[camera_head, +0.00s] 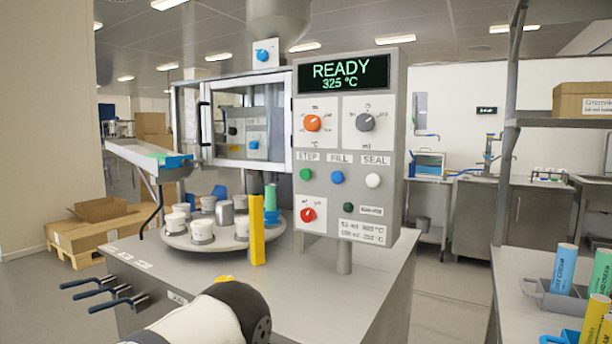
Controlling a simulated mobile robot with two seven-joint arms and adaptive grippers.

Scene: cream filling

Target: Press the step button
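The step button (306,174) is a round green button under the "STEP" label on the machine's grey control panel (392,150). It sits left of the blue fill button (337,177) and the white seal button (373,180). Nothing covers it. A white and black part of one of my arms shows at the bottom, left of centre, in front of the machine's table. It is below the panel and apart from the button. I cannot make out gripper fingers in this view.
The display (343,74) reads "READY 325 °C". Orange, grey and red knobs sit on the panel. A turntable (183,241) with several white cups and a yellow post (257,230) stand left of it. Black handles (100,290) stick out at lower left. The space before the buttons is clear.

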